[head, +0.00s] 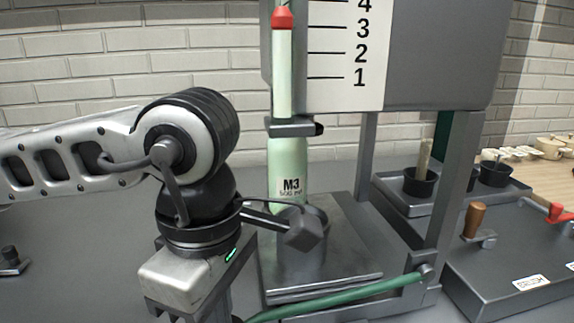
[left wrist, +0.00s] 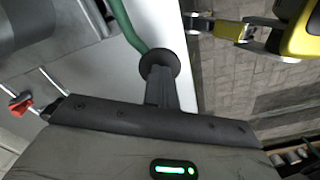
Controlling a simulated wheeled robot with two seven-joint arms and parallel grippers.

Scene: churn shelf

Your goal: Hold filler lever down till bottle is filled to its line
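A pale green bottle (head: 288,165) labelled M3 stands upright under the filler (head: 430,55). I cannot make out a fill line or the liquid level. A light tube with a red top (head: 283,18) rises above the bottle beside a numbered scale (head: 346,60). The green filler lever (head: 340,299) runs left from its pivot to below my left wrist; its end shows in the left wrist view (left wrist: 128,25) with a round black knob (left wrist: 158,64). My left gripper (left wrist: 172,90) appears shut, fingers together at the knob. Contact is unclear.
A grey tray (head: 395,192) with dark cups stands at the right. In front of it is a grey box (head: 500,270) with a brown-knobbed crank (head: 475,222) and a red handle (head: 556,212). A filler post (head: 452,190) stands right of the bottle.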

